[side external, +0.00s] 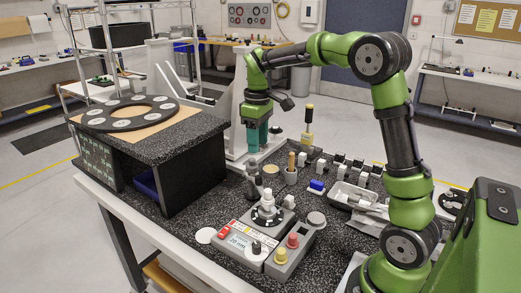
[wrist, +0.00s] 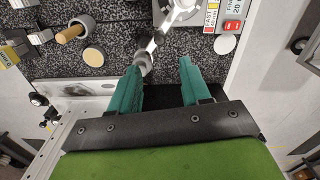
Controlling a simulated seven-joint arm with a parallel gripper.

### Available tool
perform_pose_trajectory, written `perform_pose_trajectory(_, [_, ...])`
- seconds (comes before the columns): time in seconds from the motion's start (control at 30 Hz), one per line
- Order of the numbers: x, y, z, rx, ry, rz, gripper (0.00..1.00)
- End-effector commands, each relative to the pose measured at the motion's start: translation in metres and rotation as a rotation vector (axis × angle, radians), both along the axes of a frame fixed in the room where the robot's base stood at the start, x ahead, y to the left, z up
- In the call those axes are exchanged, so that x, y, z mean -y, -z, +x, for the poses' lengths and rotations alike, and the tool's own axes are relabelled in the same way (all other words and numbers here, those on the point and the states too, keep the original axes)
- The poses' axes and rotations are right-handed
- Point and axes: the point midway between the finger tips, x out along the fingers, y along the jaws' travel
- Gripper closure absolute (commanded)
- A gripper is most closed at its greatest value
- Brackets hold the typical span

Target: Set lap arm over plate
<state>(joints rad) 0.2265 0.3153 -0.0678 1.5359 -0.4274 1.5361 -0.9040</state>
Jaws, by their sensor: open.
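My gripper (side external: 258,143) hangs with its teal fingers pointing down, above the back edge of the speckled worktop. In the wrist view its two fingers (wrist: 161,72) are apart with nothing between them. A metal arm (wrist: 160,32), apparently the lap arm, runs from a round knob near the left fingertip up to a round pale plate (wrist: 186,12). The wrist view cuts off the plate's far part. In the side view a grey post-like part (side external: 252,180), probably of this arm, stands below the gripper. The plate with a white stacked piece (side external: 267,200) on it tops the grey machine (side external: 243,240).
A black bench block (side external: 180,150) carrying a large ring (side external: 130,113) stands left. A pale disc (side external: 205,235) lies beside the machine.

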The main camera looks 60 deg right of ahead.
Motion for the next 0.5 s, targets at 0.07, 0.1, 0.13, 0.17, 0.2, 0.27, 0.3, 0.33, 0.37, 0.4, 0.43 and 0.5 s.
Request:
perform_pose_trajectory(0.07, [0.0,-0.017,0.001,0.003,-0.001,-0.002,0.53])
perform_pose_trajectory(0.1, [0.0,-0.025,0.001,0.003,0.0,-0.002,0.53])
perform_pose_trajectory(0.13, [0.0,-0.029,0.001,0.003,0.0,-0.002,0.53])
perform_pose_trajectory(0.17, [0.0,-0.034,0.001,0.002,-0.001,-0.002,0.53])
perform_pose_trajectory(0.2, [0.0,-0.039,0.001,0.002,0.0,-0.001,0.53])
perform_pose_trajectory(0.27, [0.0,-0.045,0.0,0.001,-0.001,-0.002,0.53])
perform_pose_trajectory(0.3, [0.0,-0.047,0.0,0.001,-0.002,-0.002,0.53])
perform_pose_trajectory(0.33, [0.0,-0.049,0.0,0.0,-0.001,-0.001,0.53])
perform_pose_trajectory(0.37, [0.0,-0.05,0.0,0.0,-0.001,0.0,0.53])
perform_pose_trajectory(0.4, [0.0,-0.052,0.0,0.0,-0.001,0.0,0.53])
perform_pose_trajectory(0.43, [0.0,-0.052,0.0,0.0,-0.001,0.0,0.53])
perform_pose_trajectory(0.5, [0.0,-0.053,0.0,0.0,-0.001,0.0,0.53])
